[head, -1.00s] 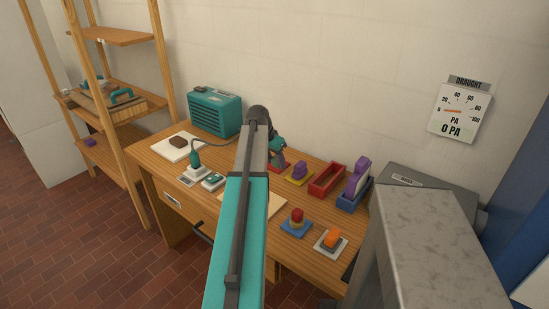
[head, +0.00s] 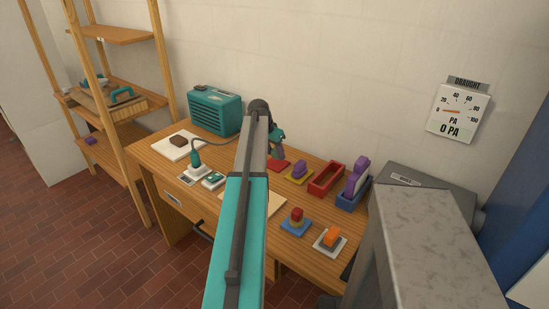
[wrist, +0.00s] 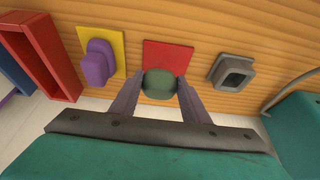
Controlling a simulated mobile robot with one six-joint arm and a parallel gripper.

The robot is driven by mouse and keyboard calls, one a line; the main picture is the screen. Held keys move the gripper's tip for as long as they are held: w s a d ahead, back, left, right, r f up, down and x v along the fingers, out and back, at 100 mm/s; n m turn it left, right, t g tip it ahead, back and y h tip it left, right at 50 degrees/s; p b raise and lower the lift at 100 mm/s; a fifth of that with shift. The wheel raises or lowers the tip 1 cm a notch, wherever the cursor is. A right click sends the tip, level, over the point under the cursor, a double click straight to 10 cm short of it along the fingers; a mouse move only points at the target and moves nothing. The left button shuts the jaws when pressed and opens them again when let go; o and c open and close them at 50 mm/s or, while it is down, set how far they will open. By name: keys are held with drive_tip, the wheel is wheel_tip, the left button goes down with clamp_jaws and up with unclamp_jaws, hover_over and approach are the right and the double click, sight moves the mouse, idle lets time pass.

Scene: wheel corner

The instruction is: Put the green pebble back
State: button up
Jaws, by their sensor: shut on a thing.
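In the wrist view my gripper (wrist: 160,92) is shut on the green pebble (wrist: 159,82), a dark green rounded lump between the two fingertips. Behind the pebble is a flat red square (wrist: 168,54) on the wooden bench, and the pebble overlaps its lower edge in the picture. In the head view the red square (head: 280,166) shows just below my gripper (head: 277,153), with a gap between them. The pebble is too small or hidden there to make out.
A yellow square (wrist: 115,40) with a purple piece (wrist: 97,65) and a red tray (wrist: 62,75) lie left in the wrist view. A grey hollow block (wrist: 232,72) lies right. The teal radio (head: 215,110) stands at the back, the shelf (head: 113,36) at left.

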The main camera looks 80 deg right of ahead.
sight(275, 156)
drive_tip(key=shift+d, duration=0.1)
drive_tip(key=shift+w+d, duration=0.15)
drive_tip(key=shift+d, duration=0.7)
wheel_tip(275, 156, down, 2)
drive_tip(key=shift+a+f+p, duration=0.1)
drive_tip(key=shift+f+p, duration=0.1)
drive_tip(key=shift+p, duration=0.6)
drive_tip(key=shift+f, duration=0.4)
drive_tip(key=shift+f, duration=0.35)
drive_tip(key=o, duration=0.9)
drive_tip(key=shift+o, duration=0.2)
drive_tip(key=shift+r, duration=0.25)
drive_tip(key=b+v, duration=0.3)
drive_tip(key=v, duration=1)
drive_tip(key=shift+a+r, duration=0.2)
drive_tip(key=shift+r, duration=0.05)
